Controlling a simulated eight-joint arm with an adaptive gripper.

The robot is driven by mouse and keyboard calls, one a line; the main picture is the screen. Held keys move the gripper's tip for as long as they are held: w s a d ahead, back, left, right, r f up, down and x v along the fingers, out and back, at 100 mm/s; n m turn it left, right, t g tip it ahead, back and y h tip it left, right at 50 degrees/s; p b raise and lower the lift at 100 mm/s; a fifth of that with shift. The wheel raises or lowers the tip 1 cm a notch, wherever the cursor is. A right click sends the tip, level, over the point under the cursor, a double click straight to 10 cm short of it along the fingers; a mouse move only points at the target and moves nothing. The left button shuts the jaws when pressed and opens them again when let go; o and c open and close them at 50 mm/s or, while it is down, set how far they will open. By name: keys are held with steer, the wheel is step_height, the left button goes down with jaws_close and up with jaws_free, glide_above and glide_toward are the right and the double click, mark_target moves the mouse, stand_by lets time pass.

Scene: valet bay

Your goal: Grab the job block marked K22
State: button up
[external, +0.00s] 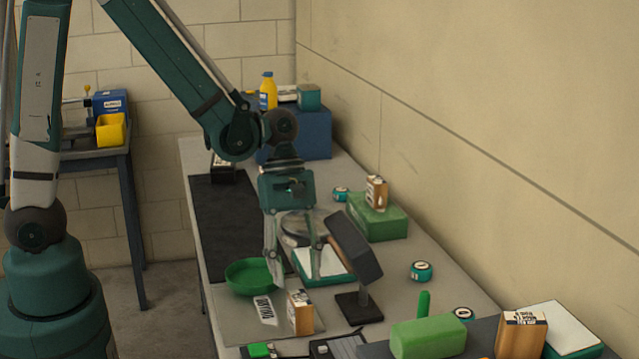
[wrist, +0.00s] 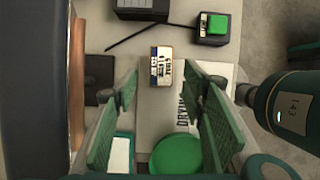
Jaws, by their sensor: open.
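A wooden block (external: 301,314) with a black-and-white label stands upright on the grey bench, below and just right of my gripper in the external view. My gripper (external: 293,278) is open and empty, pointing down above the bench. In the wrist view the block (wrist: 161,67) lies ahead of the gap between my fingers (wrist: 160,88), apart from both. Other labelled wooden blocks are one on a green box (external: 377,191) and one at the front right (external: 521,335). The label print is too small for me to tell which one reads K22.
A green bowl (external: 252,276), a white-topped green box (external: 323,265) and a dark tilted panel on a stand (external: 352,250) are close around my gripper. A green-button box (wrist: 213,27) lies beyond the block. A wall borders the bench's right side.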

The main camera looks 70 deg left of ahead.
mark_target(299, 296)
steer(key=shift+f, duration=0.1)
steer(key=shift+x, duration=1.2)
steer(key=shift+d, duration=0.1)
steer(key=shift+x, duration=2.55)
steer(key=shift+s, duration=0.1)
steer(key=c, duration=1)
